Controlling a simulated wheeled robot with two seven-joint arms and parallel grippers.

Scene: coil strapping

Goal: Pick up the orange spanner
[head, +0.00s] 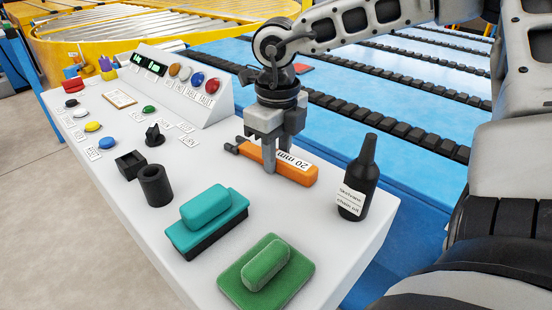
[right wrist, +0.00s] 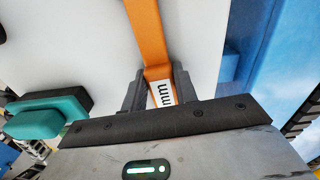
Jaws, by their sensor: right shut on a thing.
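The orange spanner (head: 299,172) is on the white console top (head: 220,270), with a white label reading "20 mm" and a dark end at its left. My right gripper (head: 270,160) points down over it and is shut on its handle, with a finger on each side. In the right wrist view the orange spanner (right wrist: 148,40) runs up from between the fingers of the right gripper (right wrist: 157,90). I cannot tell whether the spanner is touching the console or slightly above it. My left gripper is not in view.
A black bottle (head: 357,180) stands right of the spanner. A teal-handled block (head: 207,222) and a green pad (head: 265,277) lie in front. A black cup (head: 155,186), a black knob (head: 154,134) and several coloured buttons sit left. Blue conveyor beds (head: 400,100) lie behind.

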